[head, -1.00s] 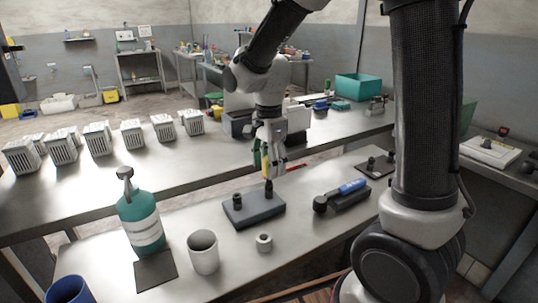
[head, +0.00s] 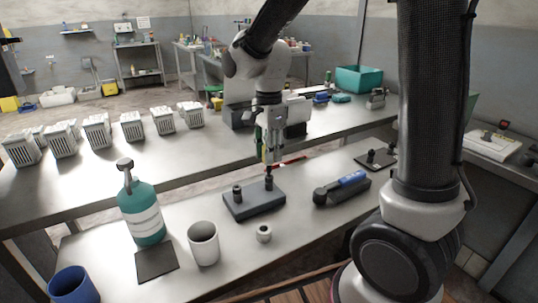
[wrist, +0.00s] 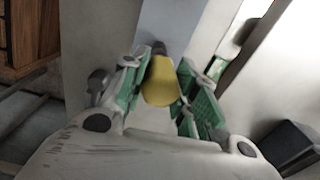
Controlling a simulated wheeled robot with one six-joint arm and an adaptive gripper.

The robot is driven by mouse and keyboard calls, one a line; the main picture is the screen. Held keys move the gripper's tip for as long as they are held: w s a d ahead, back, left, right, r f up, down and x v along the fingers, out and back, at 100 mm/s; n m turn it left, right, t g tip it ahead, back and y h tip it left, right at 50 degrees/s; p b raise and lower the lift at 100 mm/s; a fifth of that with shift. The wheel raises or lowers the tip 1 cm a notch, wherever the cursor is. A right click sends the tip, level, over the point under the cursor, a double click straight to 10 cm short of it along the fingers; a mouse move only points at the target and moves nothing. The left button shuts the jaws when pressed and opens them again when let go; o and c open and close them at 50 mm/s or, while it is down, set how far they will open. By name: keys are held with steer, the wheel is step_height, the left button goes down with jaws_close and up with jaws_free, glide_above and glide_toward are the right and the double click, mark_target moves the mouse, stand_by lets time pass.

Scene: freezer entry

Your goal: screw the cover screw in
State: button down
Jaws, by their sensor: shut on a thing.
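A dark grey block (head: 254,205) lies on the near bench with two black upright pieces on it, a left one (head: 237,194) and a right one (head: 269,180). My gripper (head: 271,160) points down just above the right piece. It is shut on a yellow round-ended piece (wrist: 160,82), which sits between the green finger pads in the wrist view.
A blue-handled tool (head: 350,181) rests on a dark holder right of the block. A white cup (head: 203,245), a small metal ring (head: 264,233) and a green pump bottle (head: 141,212) stand in front and left. A dark plate with pegs (head: 374,160) lies farther right.

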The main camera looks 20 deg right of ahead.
steer(key=shift+r, duration=2.3)
